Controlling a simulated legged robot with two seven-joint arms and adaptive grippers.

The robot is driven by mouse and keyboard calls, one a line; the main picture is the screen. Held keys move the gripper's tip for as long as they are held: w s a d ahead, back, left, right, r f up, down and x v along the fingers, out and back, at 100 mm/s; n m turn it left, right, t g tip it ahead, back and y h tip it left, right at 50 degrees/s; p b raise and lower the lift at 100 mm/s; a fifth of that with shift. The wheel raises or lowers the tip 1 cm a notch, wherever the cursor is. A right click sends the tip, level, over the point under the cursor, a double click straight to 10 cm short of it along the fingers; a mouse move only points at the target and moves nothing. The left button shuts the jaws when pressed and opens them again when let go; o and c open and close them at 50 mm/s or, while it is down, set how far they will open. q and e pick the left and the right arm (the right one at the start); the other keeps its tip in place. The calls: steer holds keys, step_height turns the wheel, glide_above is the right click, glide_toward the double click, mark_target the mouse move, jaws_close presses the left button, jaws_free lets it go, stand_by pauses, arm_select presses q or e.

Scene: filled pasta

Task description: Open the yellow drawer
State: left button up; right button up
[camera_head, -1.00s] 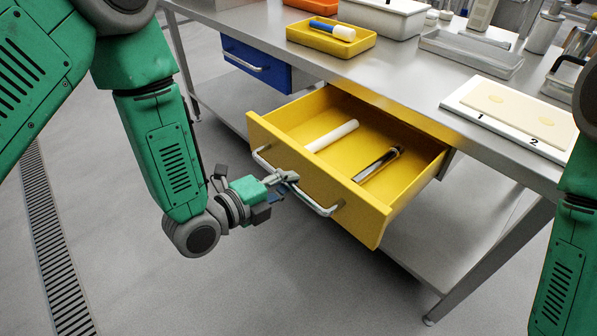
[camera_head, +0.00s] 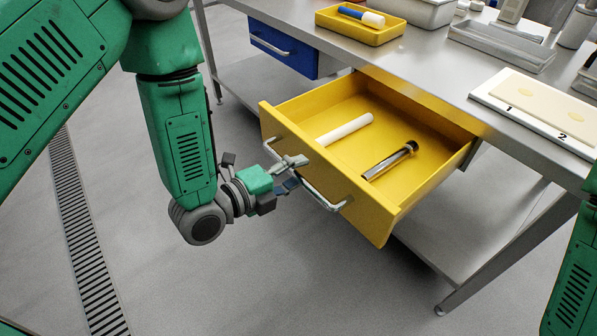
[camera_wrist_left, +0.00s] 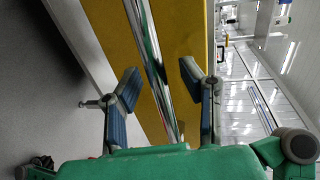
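The yellow drawer (camera_head: 385,210) is pulled well out from under the metal table, with its inside showing. A silver bar handle (camera_head: 325,203) runs along its front; it also crosses the left wrist view (camera_wrist_left: 154,62) between my fingers. My left gripper (camera_head: 293,172) is at the handle's left part. Its two fingers are spread apart, one on each side of the bar, with gaps showing in the left wrist view (camera_wrist_left: 158,85). My right gripper is out of view; only part of my right arm shows at the right edge.
A white cylinder (camera_head: 344,129) and a dark metallic cylinder (camera_head: 388,161) lie in the drawer. A shut blue drawer (camera_head: 283,50) is at the back left. A yellow tray (camera_head: 360,33) and a white board (camera_head: 540,115) are on the tabletop. Floor in front is clear.

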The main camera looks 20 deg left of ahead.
arm_select(q)
steer(key=shift+s, duration=0.1)
steer(key=shift+s+a, duration=0.1)
steer(key=shift+s, duration=0.1)
steer(key=v, duration=1.1)
steer(key=shift+a, duration=0.25)
steer(key=shift+s, duration=0.1)
steer(key=s+a+f+n+g+y+p, duration=0.55)
steer(key=f+n, duration=0.35)
steer(key=n, duration=0.4)
steer(key=s+a+f+n+g+y+p, duration=0.1)
steer(key=s+n+g+y, duration=0.1)
steer(key=s+n, duration=0.3)
steer(key=s+a+f+n+g+y+p, duration=0.1)
steer(key=s+a+f+n+g, duration=0.1)
steer(key=s+n+g, duration=0.2)
steer(key=s+n, duration=0.2)
steer(key=shift+s+f+n+g+y, duration=0.15)
steer(key=shift+s+n+g+y, duration=0.15)
steer(key=shift+g+y, duration=0.05)
